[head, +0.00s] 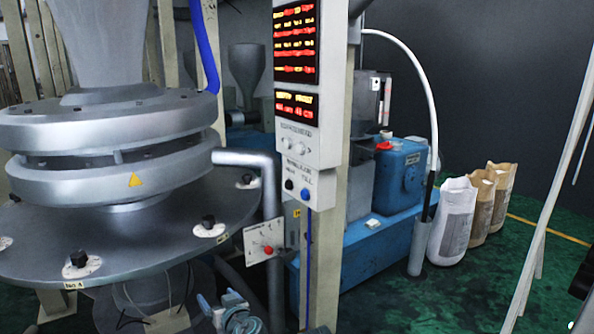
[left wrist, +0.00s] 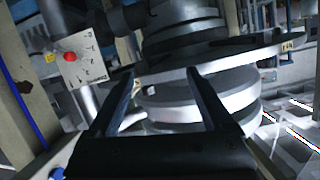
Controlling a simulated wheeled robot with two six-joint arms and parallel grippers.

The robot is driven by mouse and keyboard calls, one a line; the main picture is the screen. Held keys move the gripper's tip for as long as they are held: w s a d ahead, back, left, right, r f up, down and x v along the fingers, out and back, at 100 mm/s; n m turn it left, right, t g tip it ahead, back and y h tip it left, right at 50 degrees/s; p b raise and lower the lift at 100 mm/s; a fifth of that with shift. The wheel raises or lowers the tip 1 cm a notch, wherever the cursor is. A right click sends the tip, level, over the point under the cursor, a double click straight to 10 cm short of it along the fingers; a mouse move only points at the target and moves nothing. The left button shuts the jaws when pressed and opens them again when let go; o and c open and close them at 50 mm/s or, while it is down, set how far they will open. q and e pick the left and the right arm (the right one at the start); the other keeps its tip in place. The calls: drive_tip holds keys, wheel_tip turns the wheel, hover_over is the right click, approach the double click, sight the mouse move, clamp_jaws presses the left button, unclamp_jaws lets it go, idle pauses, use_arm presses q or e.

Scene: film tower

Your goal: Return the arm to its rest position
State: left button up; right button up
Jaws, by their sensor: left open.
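My left gripper (left wrist: 160,72) shows in the left wrist view. Its two dark fingers are spread apart with nothing between them. Behind the fingers are the pale rings of the film tower (left wrist: 205,95), seen tilted and turned over. I cannot tell how far the fingertips are from the rings. In the head view I cannot clearly make out the left gripper's fingers. The film tower (head: 110,125) stands at the left there, with stacked metal rings above a wide round plate (head: 130,245). I do not see my right gripper in either view.
A panel with a red knob (head: 258,243) is beside the plate; it also shows in the left wrist view (left wrist: 85,50). A post carries a display box (head: 296,85). A blue machine (head: 400,180) and several sacks (head: 453,220) stand behind. Green floor (head: 475,290) is open at the right.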

use_arm(q)
drive_tip(key=s+d+f+m+g+h, duration=0.3)
drive_tip(key=s+d+f+m+g, duration=0.1)
drive_tip(key=s+d+f+g, duration=0.35)
drive_tip(key=s+d+f+m+g+h, duration=0.4)
drive_tip(key=s+d+f, duration=0.2)
drive_tip(key=s+f, duration=0.3)
wheel_tip(320, 180, up, 20)
drive_tip(key=s+d+p, duration=0.1)
drive_tip(key=s+p, duration=0.1)
drive_tip(key=p, duration=1.6)
drive_tip(key=shift+s+f+m+g+p, duration=0.2)
drive_tip(key=shift+s+m+g+p, duration=0.15)
drive_tip(key=shift+s+m, duration=0.05)
